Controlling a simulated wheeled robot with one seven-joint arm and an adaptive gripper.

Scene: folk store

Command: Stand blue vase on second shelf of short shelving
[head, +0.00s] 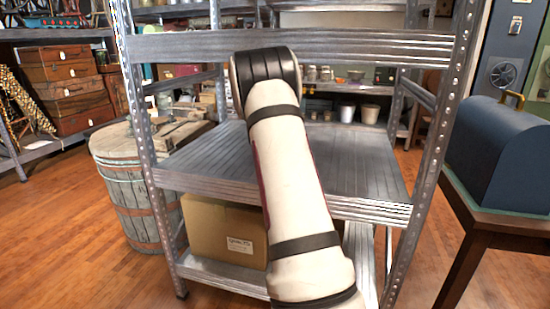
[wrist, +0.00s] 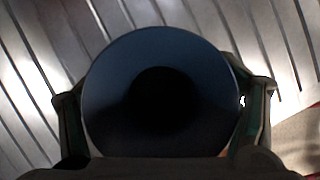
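The blue vase (wrist: 105,80) shows in the wrist view as a dark blue round shape with a black opening, seen from above. My gripper (wrist: 163,112) has a finger on each side of it, both seeming to touch its sides. Ribbed metal shelf surface lies behind the vase; I cannot tell whether its base touches it. In the head view the short shelving (head: 418,215) stands straight ahead, with its middle shelf (head: 365,165) bare where visible. My white arm reaches over that shelf. The gripper and vase are hidden behind the arm there.
A cardboard box (head: 215,228) sits on the bottom shelf. The upper shelf edge (head: 330,47) crosses above the middle shelf. Metal posts (head: 437,150) bound the opening. A wooden barrel (head: 135,205) stands to the left, and a table with a blue domed box (head: 500,150) to the right.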

